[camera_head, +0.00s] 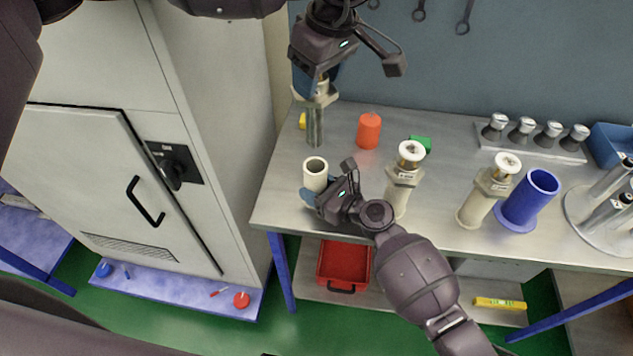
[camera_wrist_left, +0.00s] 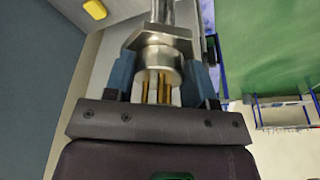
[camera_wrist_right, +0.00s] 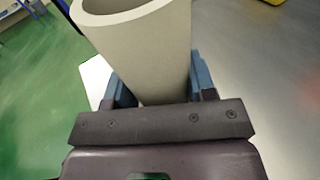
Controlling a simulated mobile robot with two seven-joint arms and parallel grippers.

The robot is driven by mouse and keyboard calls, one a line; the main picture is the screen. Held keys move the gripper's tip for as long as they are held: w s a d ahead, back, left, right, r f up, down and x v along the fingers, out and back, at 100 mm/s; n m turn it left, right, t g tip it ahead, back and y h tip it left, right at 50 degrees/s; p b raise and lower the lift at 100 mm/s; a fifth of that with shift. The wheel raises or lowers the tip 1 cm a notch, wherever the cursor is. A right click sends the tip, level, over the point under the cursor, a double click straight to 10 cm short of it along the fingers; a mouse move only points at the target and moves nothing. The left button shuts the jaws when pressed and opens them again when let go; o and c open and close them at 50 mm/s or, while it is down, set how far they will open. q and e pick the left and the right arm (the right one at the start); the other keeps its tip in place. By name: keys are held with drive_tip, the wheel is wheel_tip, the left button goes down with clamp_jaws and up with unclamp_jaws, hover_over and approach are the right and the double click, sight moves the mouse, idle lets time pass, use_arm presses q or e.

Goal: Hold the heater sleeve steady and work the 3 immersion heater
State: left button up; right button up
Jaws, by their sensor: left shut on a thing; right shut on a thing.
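My left gripper (camera_head: 318,88) is shut on an immersion heater, a metal tube (camera_head: 315,130) pointing down. In the left wrist view its hex head and collar (camera_wrist_left: 160,50) sit between the blue finger pads (camera_wrist_left: 163,80), with brass pins showing. My right gripper (camera_head: 318,197) is shut around a cream heater sleeve (camera_head: 315,176), upright with its round mouth open. The sleeve (camera_wrist_right: 150,50) fills the right wrist view. The heater's lower end shows just above the sleeve mouth in the picture, apart from it. Two other cream sleeves (camera_head: 398,195) (camera_head: 470,212) stand to the right with hex-headed fittings on top.
On the bench are an orange cylinder (camera_head: 369,131), a green block (camera_head: 420,143), a blue flanged tube (camera_head: 533,195), a rack of several metal knobs (camera_head: 535,143) and a round metal stand (camera_head: 590,215). A grey cabinet (camera_head: 215,110) stands left. A red bin (camera_head: 343,265) is below.

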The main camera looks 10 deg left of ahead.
drive_tip(key=shift+f, duration=0.1)
drive_tip(key=o, duration=1)
drive_tip(key=shift+c, duration=0.2)
drive_tip(key=shift+d, duration=0.15)
drive_tip(key=v, duration=1.1)
drive_tip(key=shift+s+d, duration=0.2)
drive_tip(key=shift+d, duration=0.1)
drive_tip(key=shift+s+d, duration=0.1)
